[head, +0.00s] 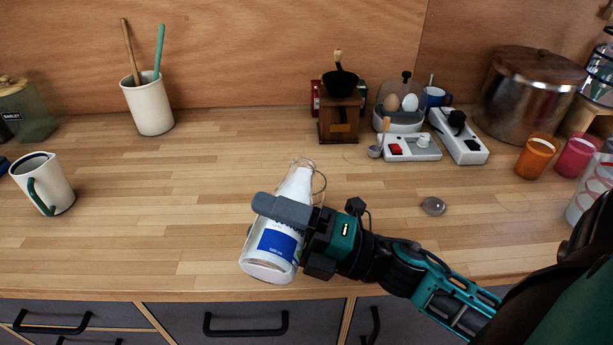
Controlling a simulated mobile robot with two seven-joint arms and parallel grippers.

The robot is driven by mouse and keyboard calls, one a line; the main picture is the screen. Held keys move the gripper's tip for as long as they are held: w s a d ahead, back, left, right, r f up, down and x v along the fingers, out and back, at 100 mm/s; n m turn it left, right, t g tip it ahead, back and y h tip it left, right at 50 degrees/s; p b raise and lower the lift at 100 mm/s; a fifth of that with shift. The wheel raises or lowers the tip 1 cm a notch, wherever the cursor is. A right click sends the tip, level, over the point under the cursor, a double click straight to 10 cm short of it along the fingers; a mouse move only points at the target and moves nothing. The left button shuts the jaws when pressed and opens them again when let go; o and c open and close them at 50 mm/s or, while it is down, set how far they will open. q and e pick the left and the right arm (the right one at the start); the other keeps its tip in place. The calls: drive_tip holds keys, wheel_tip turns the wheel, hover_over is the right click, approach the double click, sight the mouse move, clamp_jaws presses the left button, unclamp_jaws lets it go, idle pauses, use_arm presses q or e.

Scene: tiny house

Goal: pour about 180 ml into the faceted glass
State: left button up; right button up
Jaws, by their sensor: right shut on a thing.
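A clear bottle (277,243) with a blue and white label and whitish contents is held in my right gripper (281,212), whose fingers are shut around its body. The bottle leans in the picture, its base toward me at the front edge of the counter and its neck pointing away and to the right. A thin clear outline (320,184) shows beside the neck; it may be a glass or a bottle fitting, and I cannot tell which. I see no stream of liquid. I cannot pick out the faceted glass with certainty. My left gripper is not in view.
A mug (48,187) and utensil crock (150,106) stand left. A grinder (339,115), egg holder (399,119) and power strips (459,137) stand behind. Orange (536,158) and pink (576,156) tumblers stand right. A small clear disc (433,206) lies nearby. The left-middle counter is clear.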

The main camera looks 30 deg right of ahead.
drive_tip(key=shift+s+a+r, duration=0.2)
drive_tip(key=shift+a+r, duration=0.1)
idle(0.4)
drive_tip(key=shift+r+m, duration=0.3)
drive_tip(key=shift+m, duration=0.3)
drive_tip(key=shift+s+a+r, duration=0.15)
drive_tip(key=shift+a, duration=0.05)
drive_tip(key=shift+r+m+h, duration=0.3)
drive_tip(key=shift+m, duration=0.3)
idle(0.8)
drive_tip(key=shift+r+m+t, duration=0.3)
drive_tip(key=shift+r+m, duration=0.05)
drive_tip(key=shift+m, duration=0.05)
idle(1.3)
